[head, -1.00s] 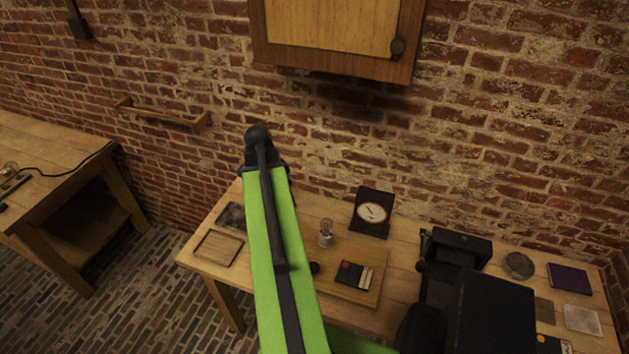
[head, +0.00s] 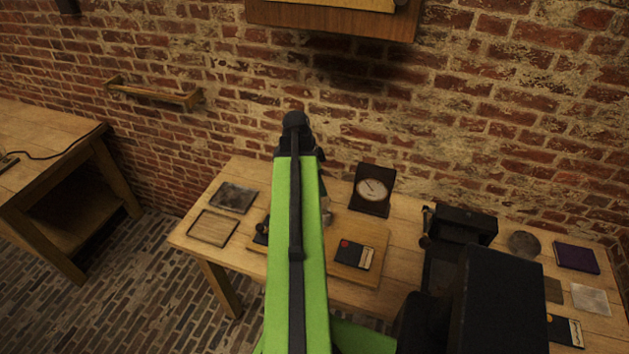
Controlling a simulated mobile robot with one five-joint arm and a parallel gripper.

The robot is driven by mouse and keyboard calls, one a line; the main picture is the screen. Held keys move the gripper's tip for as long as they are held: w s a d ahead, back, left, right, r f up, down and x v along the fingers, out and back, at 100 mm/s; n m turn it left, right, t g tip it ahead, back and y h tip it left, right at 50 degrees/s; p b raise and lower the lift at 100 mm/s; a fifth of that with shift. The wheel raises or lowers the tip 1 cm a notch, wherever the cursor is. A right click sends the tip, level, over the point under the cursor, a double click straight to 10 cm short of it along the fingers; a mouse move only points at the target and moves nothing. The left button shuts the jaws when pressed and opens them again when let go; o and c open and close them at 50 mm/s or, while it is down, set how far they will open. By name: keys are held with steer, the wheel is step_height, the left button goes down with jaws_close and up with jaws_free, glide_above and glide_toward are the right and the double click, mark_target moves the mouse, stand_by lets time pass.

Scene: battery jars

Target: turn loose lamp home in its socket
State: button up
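The small glass lamp (head: 327,211) stands on the wooden board (head: 368,235) on the table. Only a sliver of it shows at the right edge of my green arm link, and its socket and seating are hidden. A dark square plate with a red dot (head: 353,255) lies on the board, right of my arm. My arm reaches forward over the board and ends in a dark joint. My gripper's fingers do not show, so I cannot see what they touch.
A dial meter (head: 371,189) stands behind the board. A grey plate (head: 234,197) and a shallow wooden tray (head: 213,229) lie left. A dark boxy shape (head: 466,223) and a purple book (head: 576,257) are right. A wall cabinet (head: 335,20) hangs above.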

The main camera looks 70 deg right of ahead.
mark_target(324, 205)
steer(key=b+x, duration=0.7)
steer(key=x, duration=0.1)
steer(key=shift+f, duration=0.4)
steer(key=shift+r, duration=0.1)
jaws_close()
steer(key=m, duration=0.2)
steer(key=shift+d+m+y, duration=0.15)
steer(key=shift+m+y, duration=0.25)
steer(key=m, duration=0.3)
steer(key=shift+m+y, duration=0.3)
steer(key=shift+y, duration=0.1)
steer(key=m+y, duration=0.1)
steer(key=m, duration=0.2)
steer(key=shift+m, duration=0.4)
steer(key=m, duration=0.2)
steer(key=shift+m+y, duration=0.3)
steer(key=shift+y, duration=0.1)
